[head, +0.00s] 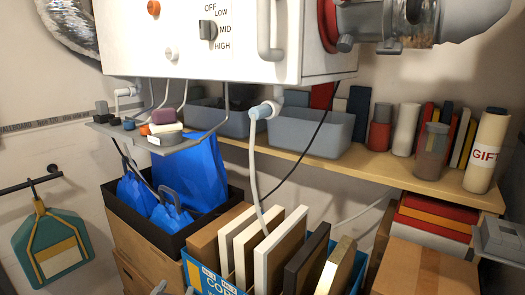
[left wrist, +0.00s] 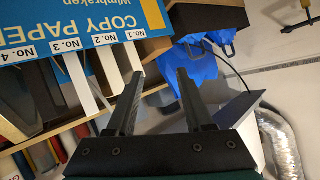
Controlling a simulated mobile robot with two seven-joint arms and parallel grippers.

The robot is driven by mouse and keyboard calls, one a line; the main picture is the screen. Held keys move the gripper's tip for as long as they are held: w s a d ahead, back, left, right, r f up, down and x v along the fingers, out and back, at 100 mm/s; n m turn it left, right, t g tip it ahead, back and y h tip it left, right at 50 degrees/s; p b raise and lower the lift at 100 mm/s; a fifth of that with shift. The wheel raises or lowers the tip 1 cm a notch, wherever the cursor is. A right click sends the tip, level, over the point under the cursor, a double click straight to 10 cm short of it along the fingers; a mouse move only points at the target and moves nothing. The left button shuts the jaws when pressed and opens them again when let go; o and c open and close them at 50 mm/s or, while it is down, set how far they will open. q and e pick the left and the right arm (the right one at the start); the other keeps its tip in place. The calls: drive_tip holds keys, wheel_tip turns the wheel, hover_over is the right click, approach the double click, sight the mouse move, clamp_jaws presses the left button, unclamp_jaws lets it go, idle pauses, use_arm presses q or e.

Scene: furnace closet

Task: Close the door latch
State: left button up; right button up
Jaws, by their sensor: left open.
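A white furnace box (head: 240,50) hangs at the top of the head view, cut off by the frame. It carries a dial marked OFF, LOW, MID and HIGH, and a grey upright handle (head: 266,30). At its right side is a round red rim (head: 327,22) with grey metal fittings (head: 389,46) and a clear cylinder; I cannot tell which part is the door latch or how it stands. My left gripper (left wrist: 160,75) is open and empty in the left wrist view, its dark fingers apart. I cannot clearly make it out in the head view. My right gripper does not show.
Below the furnace are a grey ledge (head: 150,134) with small items, blue bags (head: 203,170) in a black-rimmed box and a copy paper box (left wrist: 110,20) of upright boards. A wooden shelf (head: 375,165) holds grey bins and rolls. A white hose (head: 252,165) and a black cable hang down.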

use_arm(q)
drive_tip(key=s+f+g+h, duration=0.1)
drive_tip(key=s+f+g, duration=0.4)
drive_tip(key=s+f, duration=0.45)
drive_tip(key=s+f+g+h, duration=0.1)
drive_tip(key=s+f+g, duration=0.45)
drive_tip(key=s, duration=0.65)
wheel_tip(320, 180, down, 25)
drive_tip(key=s+b, duration=0.3)
drive_tip(key=s+a+f+g+b, duration=0.1)
drive_tip(key=s+a+f, duration=0.1)
drive_tip(key=s+f, duration=1.2)
drive_tip(key=shift+s+a+f+y+b, duration=0.2)
drive_tip(key=shift+f+y+b, duration=0.1)
drive_tip(key=shift+f+b, duration=0.15)
drive_tip(key=shift+g, duration=0.25)
